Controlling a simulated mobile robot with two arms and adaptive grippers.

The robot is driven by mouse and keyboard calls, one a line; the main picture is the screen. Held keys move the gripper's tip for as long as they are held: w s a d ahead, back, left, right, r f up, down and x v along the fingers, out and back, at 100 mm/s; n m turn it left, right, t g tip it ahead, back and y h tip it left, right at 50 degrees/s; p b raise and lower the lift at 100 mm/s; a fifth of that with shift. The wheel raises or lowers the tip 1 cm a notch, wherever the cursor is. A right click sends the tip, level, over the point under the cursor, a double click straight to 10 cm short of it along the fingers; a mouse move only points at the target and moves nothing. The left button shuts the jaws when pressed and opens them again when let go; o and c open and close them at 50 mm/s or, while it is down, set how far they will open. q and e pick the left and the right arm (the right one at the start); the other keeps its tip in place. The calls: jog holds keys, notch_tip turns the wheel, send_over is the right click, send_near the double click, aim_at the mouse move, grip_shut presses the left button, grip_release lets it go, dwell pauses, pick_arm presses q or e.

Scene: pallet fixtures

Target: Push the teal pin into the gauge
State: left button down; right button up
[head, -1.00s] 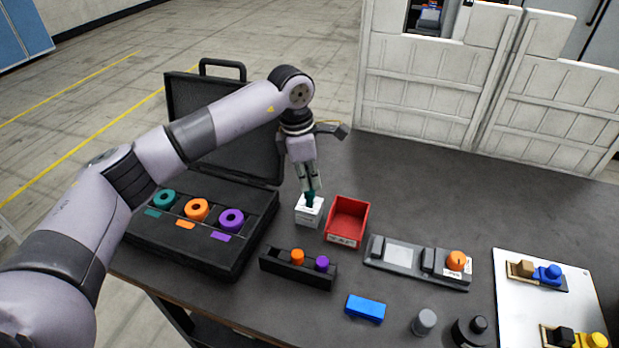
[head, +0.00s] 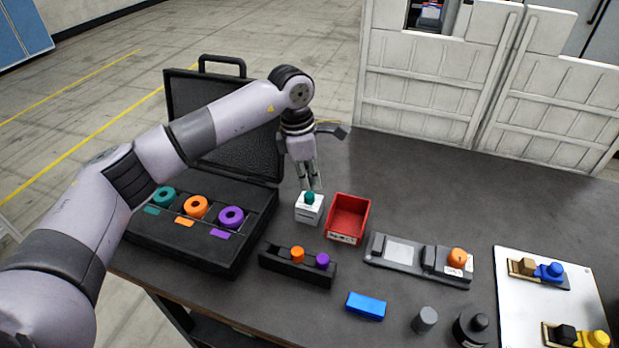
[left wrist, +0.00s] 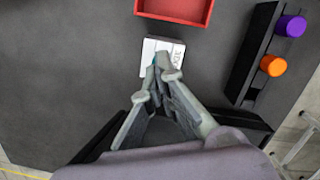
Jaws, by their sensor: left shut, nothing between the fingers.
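The teal pin (head: 310,197) stands in the top of the white gauge block (head: 308,213), with its teal head showing above the block. In the left wrist view, the gauge (left wrist: 168,48) is partly covered by my fingers and only a sliver of teal shows. My left gripper (head: 313,186) is shut and empty, pointing down at the pin's head. Its fingertips are just over or beside the head; I cannot tell whether they touch it. My right gripper is in neither view.
A red bin (head: 347,221) stands close to the right of the gauge. A black rack (head: 285,268) with an orange and a purple pin is in front. An open black case (head: 190,247) with teal, orange and purple rings is at left. The table behind the bin is clear.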

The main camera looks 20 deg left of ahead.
pick_arm(q)
jog(key=shift+r, duration=0.15)
notch_tip(320, 180, up, 8)
jog(key=p, duration=0.4)
